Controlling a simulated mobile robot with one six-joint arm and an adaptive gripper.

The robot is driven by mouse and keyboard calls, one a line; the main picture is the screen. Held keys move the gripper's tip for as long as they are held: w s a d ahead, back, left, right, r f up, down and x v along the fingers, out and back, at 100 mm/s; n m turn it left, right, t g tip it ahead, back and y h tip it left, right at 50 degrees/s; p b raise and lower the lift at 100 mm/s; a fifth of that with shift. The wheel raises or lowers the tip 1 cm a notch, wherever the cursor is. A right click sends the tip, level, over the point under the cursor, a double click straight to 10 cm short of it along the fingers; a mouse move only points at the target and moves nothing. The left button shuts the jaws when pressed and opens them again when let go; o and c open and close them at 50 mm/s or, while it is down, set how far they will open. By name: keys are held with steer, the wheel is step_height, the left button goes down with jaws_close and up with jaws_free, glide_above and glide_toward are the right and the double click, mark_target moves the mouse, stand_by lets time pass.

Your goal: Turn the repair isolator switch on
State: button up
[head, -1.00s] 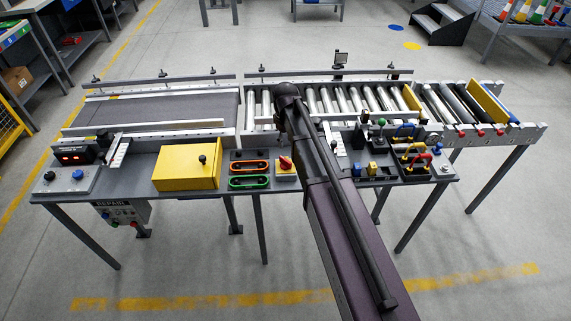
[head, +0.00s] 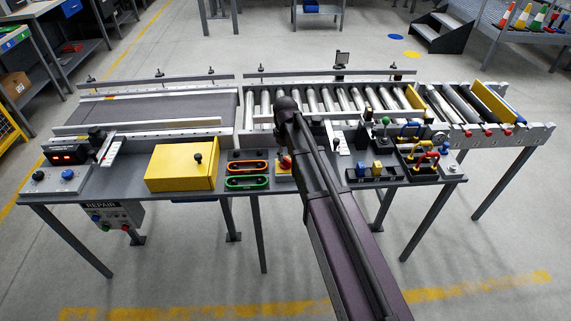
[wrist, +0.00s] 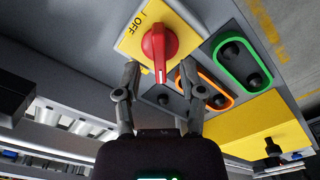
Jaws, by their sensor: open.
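A red rotary switch (wrist: 160,45) sits on a yellow plate (wrist: 183,14) in the wrist view. The plate bears the marks OFF and I, and the handle's long grip lies up and down in the picture. My gripper (wrist: 158,84) is open and empty, its two fingers reaching up just below the handle, one to each side. I cannot tell if they touch it. In the head view the red switch (head: 284,162) is partly hidden behind my arm, and my gripper is hidden. A grey box marked REPAIR (head: 112,214) with several knobs hangs under the table's left part.
Orange (head: 248,167) and green (head: 248,182) ringed button plates lie beside the switch. A yellow box (head: 183,168) with a black knob stands further left. Right of my arm are levers and padlocks (head: 424,160) in several colours. A roller conveyor (head: 325,98) runs behind.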

mark_target(286, 162)
steer(key=shift+f+b, duration=1.05)
steer(key=shift+f, duration=0.3)
jaws_close()
